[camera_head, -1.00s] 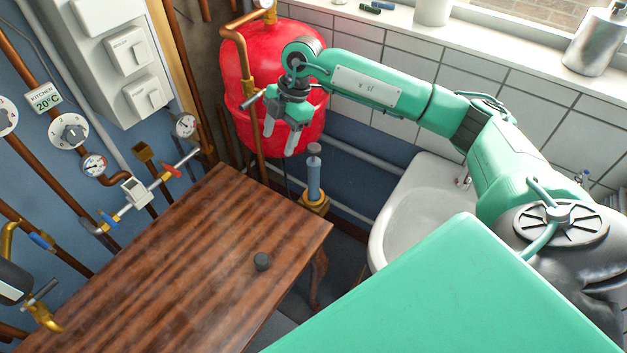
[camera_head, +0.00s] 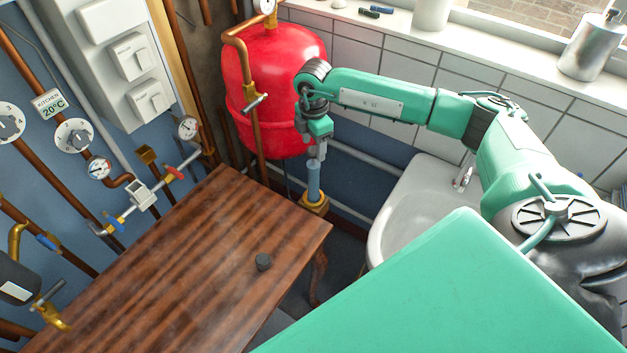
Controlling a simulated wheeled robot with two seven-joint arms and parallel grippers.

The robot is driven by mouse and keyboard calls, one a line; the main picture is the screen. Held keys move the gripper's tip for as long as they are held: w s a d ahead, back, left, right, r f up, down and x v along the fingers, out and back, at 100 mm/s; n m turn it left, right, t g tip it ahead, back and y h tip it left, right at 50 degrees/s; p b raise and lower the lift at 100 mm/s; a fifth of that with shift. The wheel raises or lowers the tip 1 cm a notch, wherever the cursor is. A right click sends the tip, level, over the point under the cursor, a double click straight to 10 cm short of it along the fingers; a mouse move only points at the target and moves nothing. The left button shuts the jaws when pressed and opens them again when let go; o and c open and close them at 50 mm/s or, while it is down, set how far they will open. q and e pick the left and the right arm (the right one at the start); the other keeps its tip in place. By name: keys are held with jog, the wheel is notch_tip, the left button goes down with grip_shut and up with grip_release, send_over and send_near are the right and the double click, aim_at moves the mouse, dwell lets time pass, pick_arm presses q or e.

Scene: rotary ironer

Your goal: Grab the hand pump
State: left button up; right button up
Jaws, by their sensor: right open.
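The hand pump (camera_head: 314,182) stands upright behind the far right corner of the wooden table. It has a blue-grey cylinder and a brass base (camera_head: 316,204). My right gripper (camera_head: 317,152) points down at the top of the pump, with its fingers at the height of the pump's head. The fingers hide most of that head, and I cannot tell whether they touch it. The right gripper is open. My left gripper is not in view.
A red tank (camera_head: 275,85) with copper pipes stands just left of my right gripper. A white sink (camera_head: 420,210) is to the right. Pipes and valves line the left wall.

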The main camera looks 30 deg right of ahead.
aim_at(314, 150)
jog(key=f+p, duration=0.2)
jog(key=f, duration=0.1)
jog(key=shift+s+a+f, duration=0.1)
jog(key=shift+s+f, duration=0.1)
jog(key=shift+s, duration=0.2)
jog(key=shift+w+f, duration=0.1)
jog(key=shift+f, duration=0.55)
grip_shut()
